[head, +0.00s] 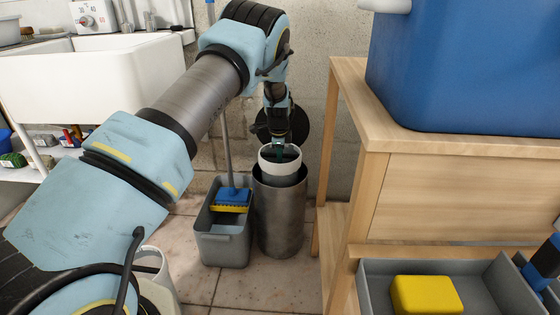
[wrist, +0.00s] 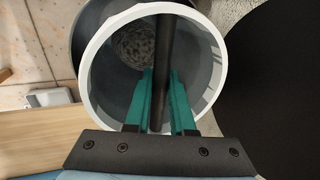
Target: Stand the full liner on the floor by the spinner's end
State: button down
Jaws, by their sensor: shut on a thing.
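The liner (head: 268,153) is a round bucket with a white rim, upright in the head view. Its top stands above the mouth of a grey metal bin (head: 280,215), and its lower part is hidden inside. In the wrist view the liner (wrist: 92,62) shows grey textured contents low inside, and a dark bar handle (wrist: 162,40) crosses its mouth. My gripper (head: 281,148) is at the liner's mouth, and its green fingers (wrist: 160,78) are shut on the bar. I cannot make out which thing is the spinner.
A grey mop bucket (head: 222,250) stands just left of the bin. A black round lid (head: 296,118) is raised behind it. A wooden bench (head: 400,205) with a big blue tub (head: 465,65) is close on the right. Some tiled floor (head: 255,285) is bare in front.

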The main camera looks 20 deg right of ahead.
notch_tip(320, 180, up, 28)
jog(key=p, duration=1.7)
jog(key=shift+r, duration=0.25)
dwell(1.0)
